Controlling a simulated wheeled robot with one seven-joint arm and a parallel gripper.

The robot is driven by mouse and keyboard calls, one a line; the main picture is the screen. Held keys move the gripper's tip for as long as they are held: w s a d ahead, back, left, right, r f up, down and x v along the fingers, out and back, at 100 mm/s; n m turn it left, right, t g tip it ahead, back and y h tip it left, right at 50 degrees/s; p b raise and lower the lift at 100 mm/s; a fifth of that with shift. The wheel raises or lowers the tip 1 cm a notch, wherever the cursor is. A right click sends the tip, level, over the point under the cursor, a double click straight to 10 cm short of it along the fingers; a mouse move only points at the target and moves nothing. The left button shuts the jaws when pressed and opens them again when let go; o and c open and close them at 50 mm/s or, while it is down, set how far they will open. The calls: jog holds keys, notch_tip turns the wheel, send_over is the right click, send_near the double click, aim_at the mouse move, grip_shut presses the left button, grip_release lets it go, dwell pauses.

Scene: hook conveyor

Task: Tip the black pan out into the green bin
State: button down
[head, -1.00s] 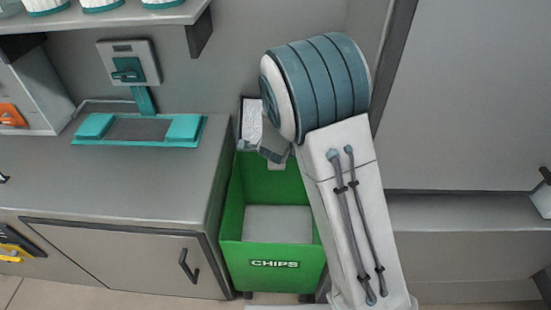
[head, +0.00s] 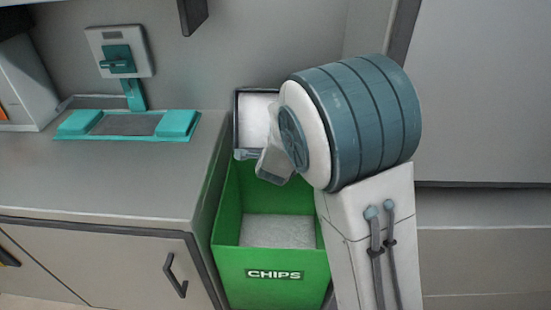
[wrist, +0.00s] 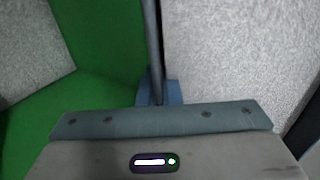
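The black pan (head: 236,122) is above the back of the green bin (head: 228,258), and pale speckled material shows inside its dark rim. My gripper (head: 250,154) is at the pan's near edge, partly hidden by my arm. In the wrist view, the blue fingertips (wrist: 158,93) are closed around the pan's dark rim (wrist: 152,40), with the speckled material to the right. The green bin also shows in the wrist view (wrist: 100,45), to the left and below. A grey, slightly speckled surface lies at the bin's bottom. My arm hides the pan's right side.
A grey counter (head: 110,180) with a teal-edged device (head: 128,123) stands left of the bin. A wall is close behind the pan. A dark bracket (head: 192,14) hangs above. A pale grey ledge (head: 470,212) runs along the right.

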jog(key=shift+w+f+t+b, duration=0.1)
jog(key=shift+f+t+b, duration=0.65)
jog(key=shift+b, duration=2.75)
jog(key=shift+w+f+t+b, duration=0.15)
jog(key=shift+t+b, duration=1.1)
jog(key=shift+b, duration=2.25)
jog(key=shift+s+f+t+b, duration=0.1)
jog(key=shift+f+t+b, duration=0.65)
jog(key=shift+b, duration=2.75)
jog(key=shift+r+t+b, duration=0.35)
jog(key=shift+b, duration=0.2)
jog(key=shift+r+t+b, duration=0.25)
jog(key=shift+t+b, duration=0.25)
jog(key=shift+b, duration=0.7)
jog(key=shift+r+t+b, duration=0.4)
jog(key=shift+t, duration=0.1)
